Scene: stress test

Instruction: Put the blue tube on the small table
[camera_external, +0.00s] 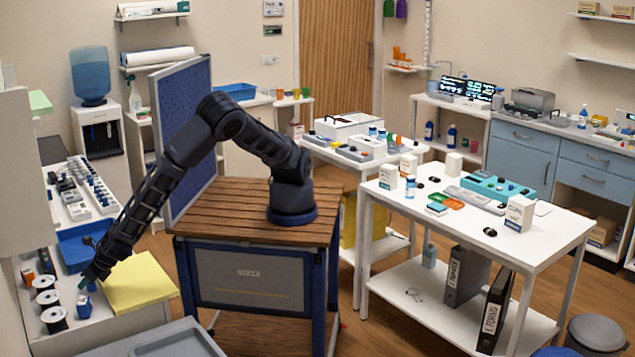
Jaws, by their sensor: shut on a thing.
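My arm reaches down to the left, and my gripper (88,279) is low over the left counter. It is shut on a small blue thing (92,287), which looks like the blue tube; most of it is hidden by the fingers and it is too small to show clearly. I cannot tell whether it touches the counter. A white table (455,228) stands at the right with boxes, small bottles and trays on it. A smaller white table (347,162) stands behind it. I cannot tell which is the small table.
Dark spools (55,319) stand left of my gripper, and a yellow pad (138,282) lies right of it. A blue tray (84,246) and racks of small items (92,188) are behind. A blue perforated panel (184,135) stands upright beside my arm.

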